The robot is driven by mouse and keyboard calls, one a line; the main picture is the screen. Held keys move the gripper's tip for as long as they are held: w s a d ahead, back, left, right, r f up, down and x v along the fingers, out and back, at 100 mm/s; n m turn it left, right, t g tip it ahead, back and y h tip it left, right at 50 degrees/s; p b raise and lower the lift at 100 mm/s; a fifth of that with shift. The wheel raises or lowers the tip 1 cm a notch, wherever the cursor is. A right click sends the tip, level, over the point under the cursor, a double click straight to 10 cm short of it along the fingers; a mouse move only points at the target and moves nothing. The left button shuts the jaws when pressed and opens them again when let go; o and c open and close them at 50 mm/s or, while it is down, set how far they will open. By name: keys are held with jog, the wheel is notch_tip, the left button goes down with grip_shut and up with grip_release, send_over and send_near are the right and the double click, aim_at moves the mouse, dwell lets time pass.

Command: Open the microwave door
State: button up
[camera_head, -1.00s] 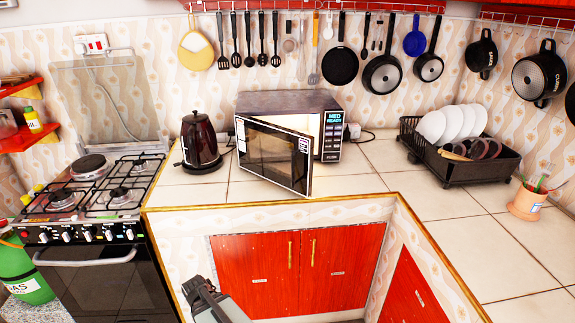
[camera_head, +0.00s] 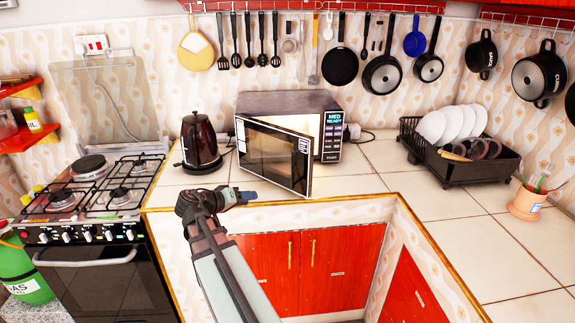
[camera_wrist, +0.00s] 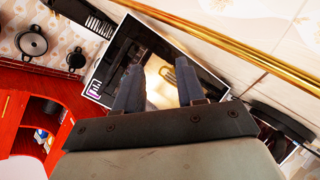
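The microwave (camera_head: 290,101) stands on the tiled counter, with its lit control panel (camera_head: 333,130) on the right. Its door (camera_head: 275,155) is partly open: the right edge stands out toward the front, away from the body. My gripper (camera_head: 248,195) is over the counter's front edge, just in front of and below the door, apart from it as far as I can tell. In the wrist view my two fingers (camera_wrist: 159,84) are spread with nothing between them. Beyond them is the dark door face (camera_wrist: 209,82) with a bright reflection. The door's handle is not clearly visible.
A dark kettle (camera_head: 200,143) stands close to the left of the microwave, and a stove (camera_head: 95,190) is farther left. A black dish rack (camera_head: 460,165) with plates is at right. The counter (camera_head: 365,178) right of the door is clear.

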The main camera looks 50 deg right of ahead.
notch_tip(320, 180, up, 8)
jog(key=s+d+m+g+h, duration=0.2)
jog(key=m+g+h, duration=0.15)
jog(key=m, duration=0.75)
jog(key=x, duration=1.3)
jog(key=shift+w+d+r+t+h, duration=0.2)
jog(key=shift+r+t+h, duration=0.1)
jog(key=shift+t+h, duration=0.15)
jog(key=shift+s, duration=0.1)
jog(key=shift+c, duration=0.3)
grip_shut()
